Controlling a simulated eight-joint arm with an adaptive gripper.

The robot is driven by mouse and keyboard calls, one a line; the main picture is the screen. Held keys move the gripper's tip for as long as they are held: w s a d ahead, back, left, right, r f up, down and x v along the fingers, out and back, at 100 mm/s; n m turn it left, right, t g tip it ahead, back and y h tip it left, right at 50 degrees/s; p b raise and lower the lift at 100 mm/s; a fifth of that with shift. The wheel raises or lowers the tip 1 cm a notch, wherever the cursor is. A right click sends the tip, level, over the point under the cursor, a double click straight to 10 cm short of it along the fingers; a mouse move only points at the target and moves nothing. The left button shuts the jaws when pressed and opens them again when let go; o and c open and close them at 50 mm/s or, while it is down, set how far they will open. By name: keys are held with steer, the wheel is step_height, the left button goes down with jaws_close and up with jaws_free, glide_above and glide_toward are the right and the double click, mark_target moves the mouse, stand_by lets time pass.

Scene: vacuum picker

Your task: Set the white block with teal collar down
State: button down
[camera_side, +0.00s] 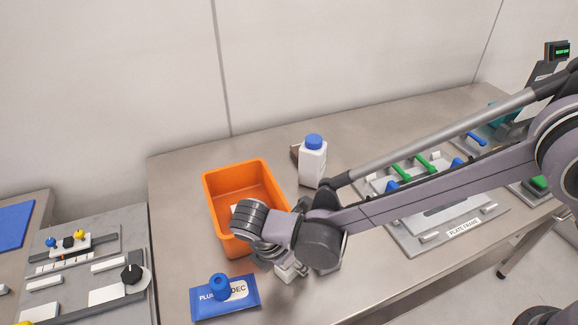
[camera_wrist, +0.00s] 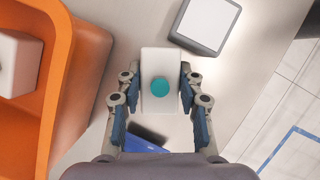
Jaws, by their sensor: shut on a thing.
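The white block with teal collar (camera_wrist: 151,58) is between the fingers of my gripper (camera_wrist: 161,95) in the wrist view, with a round teal face towards the camera. My gripper is shut on it. In the side view my gripper (camera_side: 289,268) is low over the table, just right of the orange bin, and my arm hides most of it. A white bit of the block (camera_side: 284,273) shows there. I cannot tell whether the block touches the table.
An orange bin (camera_side: 213,214) with a white block (camera_wrist: 18,62) inside stands close left. A grey-rimmed white pad (camera_wrist: 208,22) lies right. A blue labelled mat (camera_side: 208,307) with a blue knob lies in front. A white bottle (camera_side: 312,165) with blue cap stands behind.

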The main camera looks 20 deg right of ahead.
steer(key=shift+r, duration=0.45)
step_height(320, 180, up, 4)
steer(key=shift+f, duration=0.25)
steer(key=w+d+r, duration=0.2)
steer(key=d+r, duration=0.5)
steer(key=d, duration=0.5)
steer(key=w+d, duration=1.5)
steer(key=d, duration=0.2)
steer(key=w+d, duration=0.3)
steer(key=d, duration=1)
steer(key=w+d, duration=0.3)
steer(key=d, duration=1)
steer(key=w+a+f, duration=0.3)
steer(key=a, duration=0.1)
steer(key=w+a+f, duration=0.4)
steer(key=shift+w, duration=0.3)
steer(key=shift+f, duration=2.1)
